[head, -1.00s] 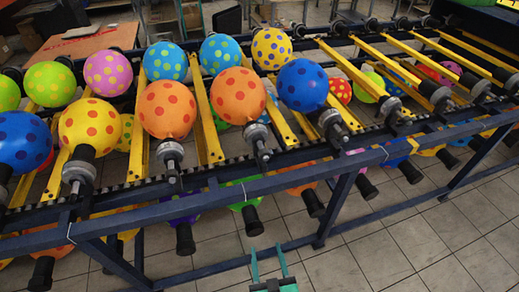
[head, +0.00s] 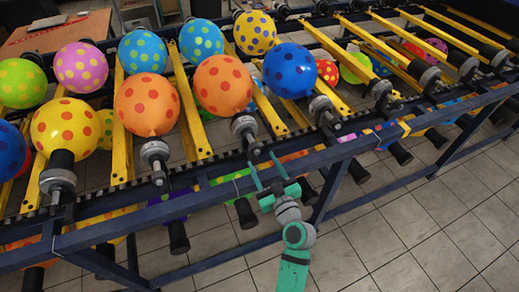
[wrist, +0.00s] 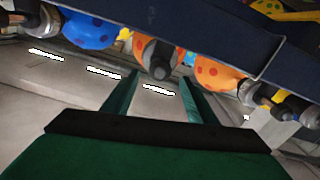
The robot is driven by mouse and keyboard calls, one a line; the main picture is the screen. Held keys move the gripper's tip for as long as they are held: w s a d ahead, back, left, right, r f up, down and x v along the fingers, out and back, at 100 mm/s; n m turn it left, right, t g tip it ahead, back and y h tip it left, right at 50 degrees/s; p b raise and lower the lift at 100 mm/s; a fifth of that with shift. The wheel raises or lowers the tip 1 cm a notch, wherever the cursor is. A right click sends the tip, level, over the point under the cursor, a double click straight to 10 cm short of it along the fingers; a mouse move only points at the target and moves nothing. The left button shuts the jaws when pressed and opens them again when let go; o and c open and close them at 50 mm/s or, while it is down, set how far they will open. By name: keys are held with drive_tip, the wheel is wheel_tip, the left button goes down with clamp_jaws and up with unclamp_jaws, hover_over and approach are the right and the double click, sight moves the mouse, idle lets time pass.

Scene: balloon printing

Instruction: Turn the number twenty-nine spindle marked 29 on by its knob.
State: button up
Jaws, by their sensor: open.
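The rack carries a row of spindles with grey discs and dark ends. Those at the front bear balloons, such as the spindle (head: 244,126) under the right orange balloon (head: 222,85). No number 29 is legible, so I cannot tell which spindle is marked. My green gripper (head: 263,161) is open and empty at the rack's front blue rail, its fingers pointing at the rack. In the wrist view, its two fingers (wrist: 159,82) stand apart, with a dark spindle end (wrist: 158,60) and an orange balloon (wrist: 170,47) beyond them.
The blue front rail (head: 215,198) runs across the rack before the spindles. Lower spindles with black ends (head: 246,213) stick out beneath it. A blue balloon (head: 291,71) stands right of the orange ones. Tiled floor (head: 400,225) is clear at front right.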

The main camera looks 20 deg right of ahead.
sight(257, 154)
drive_tip(key=w, duration=0.5)
drive_tip(key=shift+w+a, duration=0.25)
drive_tip(key=shift+w+d, duration=0.1)
drive_tip(key=shift+w, duration=0.5)
drive_tip(key=shift+c, duration=0.7)
